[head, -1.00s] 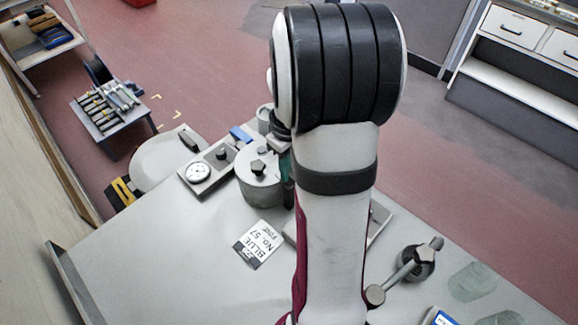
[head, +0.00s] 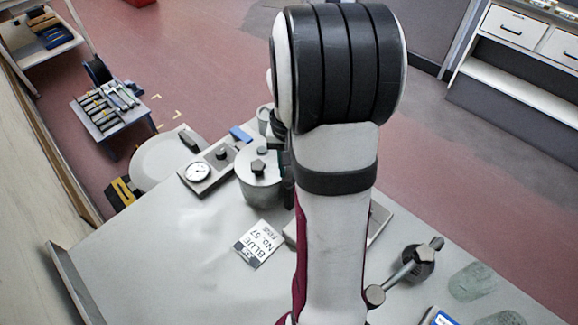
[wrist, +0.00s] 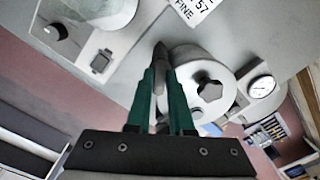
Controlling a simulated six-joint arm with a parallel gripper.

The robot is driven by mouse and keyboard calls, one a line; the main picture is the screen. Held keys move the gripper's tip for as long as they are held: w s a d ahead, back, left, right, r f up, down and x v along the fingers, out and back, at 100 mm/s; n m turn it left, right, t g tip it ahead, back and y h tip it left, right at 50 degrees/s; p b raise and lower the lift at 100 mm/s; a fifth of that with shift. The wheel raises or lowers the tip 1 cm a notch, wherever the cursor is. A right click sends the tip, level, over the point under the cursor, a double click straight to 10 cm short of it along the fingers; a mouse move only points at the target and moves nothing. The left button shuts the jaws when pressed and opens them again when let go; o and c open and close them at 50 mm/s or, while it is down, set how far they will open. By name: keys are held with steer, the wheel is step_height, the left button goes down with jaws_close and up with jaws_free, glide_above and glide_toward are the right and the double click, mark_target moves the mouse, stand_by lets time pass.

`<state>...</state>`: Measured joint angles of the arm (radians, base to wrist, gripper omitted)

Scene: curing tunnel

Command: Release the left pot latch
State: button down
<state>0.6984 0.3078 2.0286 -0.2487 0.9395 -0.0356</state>
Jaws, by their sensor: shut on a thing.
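The pot (head: 261,182) is a grey cylinder with a lid and a dark star-shaped knob (head: 258,166). It stands on the bench left of my arm in the head view. In the wrist view the pot lid (wrist: 182,58) is just right of my gripper (wrist: 160,78). Its green fingers are closed around a slim grey-brown latch lever (wrist: 160,52) at the pot's side; only the upper end of the lever shows. In the head view my arm hides most of the gripper and the latch.
A dial gauge (head: 197,172) on a plate sits left of the pot. A label card (head: 259,244) lies in front of it. The front left of the bench (head: 150,265) is bare.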

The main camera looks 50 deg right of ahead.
steer(key=m, duration=0.3)
steer(key=shift+m, duration=2.2)
steer(key=c, duration=0.8)
jaws_free()
steer(key=shift+r, duration=0.15)
step_height(320, 180, up, 16)
steer(key=shift+f, duration=0.2)
steer(key=shift+a, duration=0.1)
